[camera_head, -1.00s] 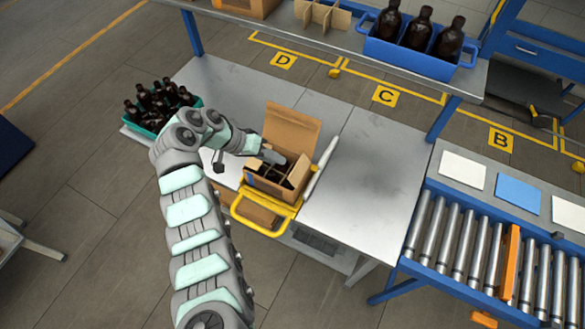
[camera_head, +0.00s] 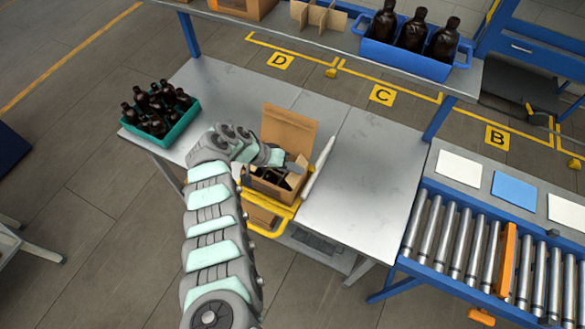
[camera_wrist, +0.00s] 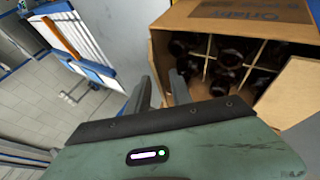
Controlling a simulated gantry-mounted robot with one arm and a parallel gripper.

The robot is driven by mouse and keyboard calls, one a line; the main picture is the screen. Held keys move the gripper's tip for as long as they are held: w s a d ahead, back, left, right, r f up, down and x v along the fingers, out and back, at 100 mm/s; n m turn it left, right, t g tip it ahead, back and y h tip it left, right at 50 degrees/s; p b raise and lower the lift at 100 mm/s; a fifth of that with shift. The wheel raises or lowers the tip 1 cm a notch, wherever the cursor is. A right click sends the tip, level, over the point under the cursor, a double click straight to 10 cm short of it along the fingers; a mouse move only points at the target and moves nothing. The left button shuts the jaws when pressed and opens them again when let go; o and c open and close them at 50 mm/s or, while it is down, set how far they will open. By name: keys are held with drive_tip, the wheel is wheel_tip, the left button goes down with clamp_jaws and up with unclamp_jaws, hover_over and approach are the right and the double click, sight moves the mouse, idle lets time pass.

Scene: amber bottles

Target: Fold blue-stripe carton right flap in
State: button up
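The open brown carton (camera_head: 262,186) stands on the table's near edge, its far flap (camera_head: 289,128) upright. In the wrist view, the printed flap (camera_wrist: 245,12) is at the top and a plain flap (camera_wrist: 292,98) at the right. Dark bottles (camera_wrist: 225,75) sit between dividers inside. My gripper (camera_head: 302,166) is at the carton's right side. In the wrist view my gripper (camera_wrist: 160,90) has its fingers apart, beside a narrow brown side (camera_wrist: 158,58) of the carton. I cannot tell whether they touch it, or whether this side is flap or wall. The blue stripe is hidden.
A yellow frame (camera_head: 268,233) surrounds the carton's near side, with a white bar (camera_head: 320,168) to its right. A teal crate (camera_head: 178,130) of bottles stands at the left. The table (camera_head: 365,185) is clear to the right, before the roller conveyor (camera_head: 460,245).

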clamp_jaws()
idle(1.4)
